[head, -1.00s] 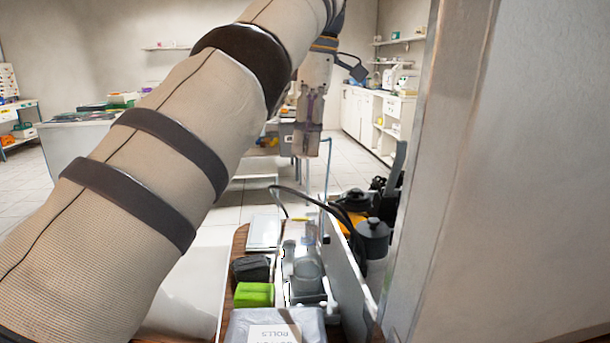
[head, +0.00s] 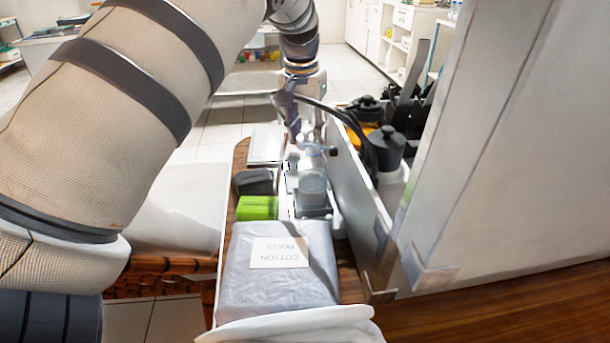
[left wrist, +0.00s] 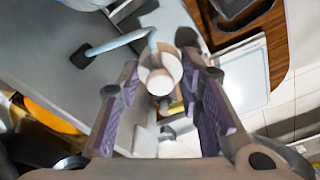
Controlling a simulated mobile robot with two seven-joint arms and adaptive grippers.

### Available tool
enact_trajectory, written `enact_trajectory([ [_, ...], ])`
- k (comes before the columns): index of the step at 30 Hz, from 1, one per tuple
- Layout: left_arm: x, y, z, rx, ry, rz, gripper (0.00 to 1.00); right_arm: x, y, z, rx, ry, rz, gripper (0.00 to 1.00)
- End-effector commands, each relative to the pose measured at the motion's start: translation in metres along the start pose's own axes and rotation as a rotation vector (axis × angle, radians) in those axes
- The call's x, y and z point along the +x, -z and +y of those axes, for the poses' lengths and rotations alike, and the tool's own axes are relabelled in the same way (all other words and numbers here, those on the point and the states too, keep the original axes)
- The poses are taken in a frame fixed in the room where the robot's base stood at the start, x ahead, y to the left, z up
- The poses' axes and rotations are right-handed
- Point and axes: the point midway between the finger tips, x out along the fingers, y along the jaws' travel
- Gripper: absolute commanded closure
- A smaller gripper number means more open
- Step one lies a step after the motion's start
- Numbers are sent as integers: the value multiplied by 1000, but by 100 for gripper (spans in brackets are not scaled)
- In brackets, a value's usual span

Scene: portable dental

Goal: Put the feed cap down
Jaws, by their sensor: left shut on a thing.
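A pale blue bent tube (left wrist: 118,43) runs from the cap to a dark end piece. In the head view the fingers mostly hide the cap, and I cannot tell whether it touches anything below. My right gripper is not in view.
A grey cotton rolls pack (head: 255,285), a green block (head: 257,208) and a dark block (head: 254,182) stand on the cart. A pale upright panel (head: 358,195) borders the right side, with a black-lidded container (head: 387,150) beyond. A wall edge stands close at right.

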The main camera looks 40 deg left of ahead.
Motion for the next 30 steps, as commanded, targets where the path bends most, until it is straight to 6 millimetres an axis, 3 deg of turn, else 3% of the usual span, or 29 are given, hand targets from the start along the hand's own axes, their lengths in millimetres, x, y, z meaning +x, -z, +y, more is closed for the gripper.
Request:
enact_trajectory([
  [3, 32, -5, 0, 5, 1, -7, 86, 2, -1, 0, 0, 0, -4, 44],
  [14, 87, -12, -1, 3, 2, -5, 86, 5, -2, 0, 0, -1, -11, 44],
  [24, 92, -12, -1, 2, 0, -2, 86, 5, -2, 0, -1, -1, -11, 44],
  [25, 92, -12, -1, 2, 0, -2, 65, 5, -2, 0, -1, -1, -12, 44],
  [27, 91, -12, -1, 2, 1, -1, 49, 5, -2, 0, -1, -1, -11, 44],
  [30, 91, -12, -1, 2, 1, -1, 47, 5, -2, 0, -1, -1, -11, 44],
])
